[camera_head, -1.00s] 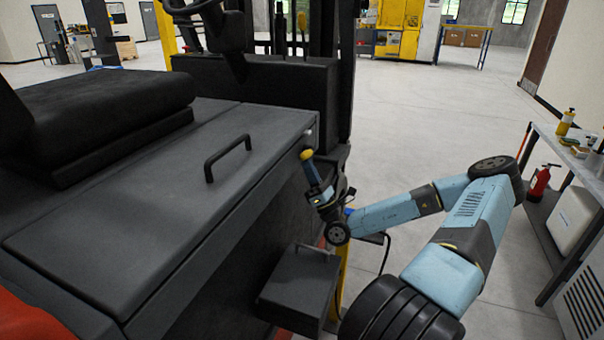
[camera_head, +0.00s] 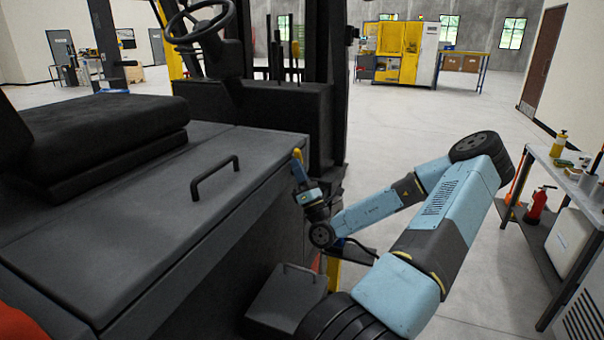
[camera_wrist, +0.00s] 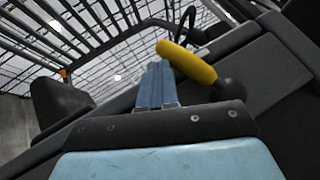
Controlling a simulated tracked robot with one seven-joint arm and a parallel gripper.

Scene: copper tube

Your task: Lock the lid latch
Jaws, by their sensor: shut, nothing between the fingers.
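The dark grey lid (camera_head: 130,215) of the vehicle's rear housing lies closed, with a black bar handle (camera_head: 215,178) on top. The latch (camera_head: 298,156) is a small yellow lever at the lid's right far corner. In the wrist view the yellow latch lever (camera_wrist: 187,62) lies tilted across the picture, next to a dark round part. My gripper (camera_head: 299,172) is just below the lever at the housing's side. Its blue fingers (camera_wrist: 157,72) are together and empty, their tips close beside the lever. I cannot tell whether they touch it.
A dark box-like step (camera_head: 287,298) juts from the vehicle's side below my gripper. The black seat (camera_head: 95,140) and steering wheel (camera_head: 200,22) stand left and beyond. A bench (camera_head: 560,185) with bottles and a red extinguisher (camera_head: 538,206) is at right. Floor between is clear.

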